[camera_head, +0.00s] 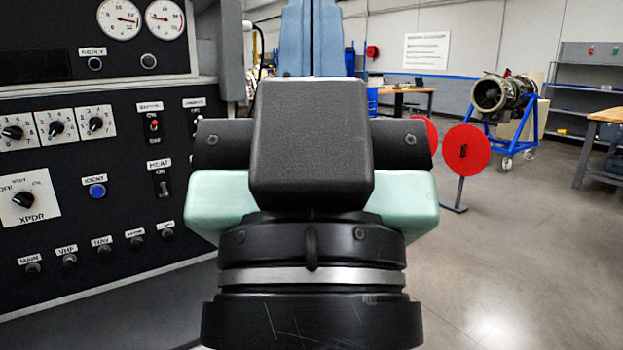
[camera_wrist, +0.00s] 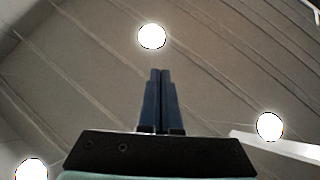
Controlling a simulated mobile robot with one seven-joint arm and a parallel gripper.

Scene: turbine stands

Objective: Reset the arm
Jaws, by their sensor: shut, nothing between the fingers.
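My gripper (camera_wrist: 160,74) shows in the wrist view with its two dark blue fingers side by side, closed together and holding nothing. They point up toward the ceiling, where round lights shine. In the head view my wrist and the black gripper body fill the middle of the picture, close to the camera. The blue fingers (camera_head: 311,38) rise at the top, partly hidden behind the black body and cut off by the frame's upper edge.
A black control panel (camera_head: 110,125) with dials, knobs and switches stands close on the left. A red disc on a stand (camera_head: 466,150) is to the right. A turbine on a blue wheeled stand (camera_head: 505,115) and a workbench (camera_head: 606,116) are farther back.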

